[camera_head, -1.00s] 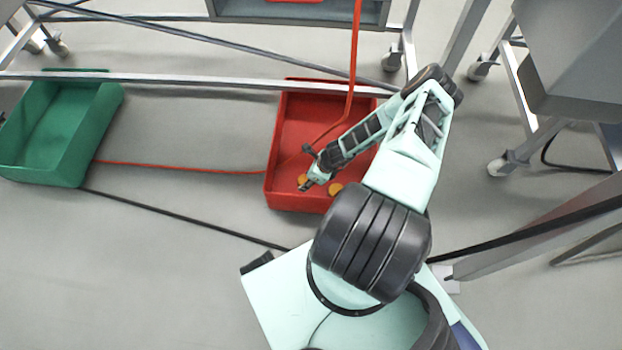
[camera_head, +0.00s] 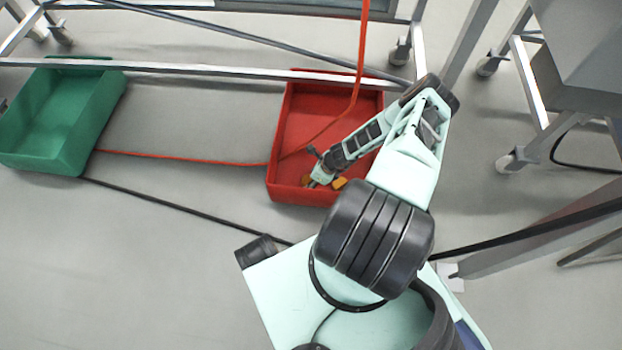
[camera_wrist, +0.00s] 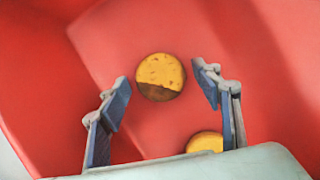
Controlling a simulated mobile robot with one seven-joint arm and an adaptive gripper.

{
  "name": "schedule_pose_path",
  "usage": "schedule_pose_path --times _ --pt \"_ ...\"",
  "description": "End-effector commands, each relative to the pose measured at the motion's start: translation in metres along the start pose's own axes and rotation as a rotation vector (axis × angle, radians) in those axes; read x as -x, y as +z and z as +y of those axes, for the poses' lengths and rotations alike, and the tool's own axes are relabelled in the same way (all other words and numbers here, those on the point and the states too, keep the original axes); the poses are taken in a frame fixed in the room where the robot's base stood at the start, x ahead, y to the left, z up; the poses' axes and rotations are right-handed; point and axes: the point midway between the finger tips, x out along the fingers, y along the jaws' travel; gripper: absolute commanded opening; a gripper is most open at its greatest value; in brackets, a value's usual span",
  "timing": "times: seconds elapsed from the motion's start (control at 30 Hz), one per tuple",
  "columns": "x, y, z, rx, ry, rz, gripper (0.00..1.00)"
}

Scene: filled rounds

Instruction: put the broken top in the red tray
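The red tray (camera_head: 282,192) lies on the floor, and its red walls and floor fill the wrist view (camera_wrist: 40,80). Two yellow round pieces are in it. One (camera_wrist: 160,70), with a dark brown lower part, shows between and beyond my fingertips. The other (camera_wrist: 205,142) is partly hidden behind my gripper's body. In the head view, orange-yellow patches (camera_head: 340,183) show beside the gripper. I cannot tell which piece is the broken top. My gripper (camera_wrist: 164,80) is open, with nothing visibly held. In the head view it is low inside the tray (camera_head: 317,182).
A green tray (camera_head: 85,130) lies on the floor at the left. A red cable (camera_head: 357,70) hangs across the red tray and runs along the floor. A metal frame rail (camera_head: 200,72) passes behind both trays. Wheeled stands (camera_head: 517,160) are at the right.

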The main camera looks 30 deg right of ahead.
Motion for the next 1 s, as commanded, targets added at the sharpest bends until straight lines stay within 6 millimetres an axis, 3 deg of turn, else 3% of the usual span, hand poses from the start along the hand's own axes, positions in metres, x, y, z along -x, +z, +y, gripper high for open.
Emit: schedule_pose_path --times 0.33,0.8,1.0 --pt "0.003 0.001 -0.001 0.0 -0.001 0.0 0.61" --pt "0.097 0.002 -0.001 -0.001 -0.001 0.0 0.61" --pt "0.119 0.001 -0.001 0.0 -0.001 0.0 0.61"
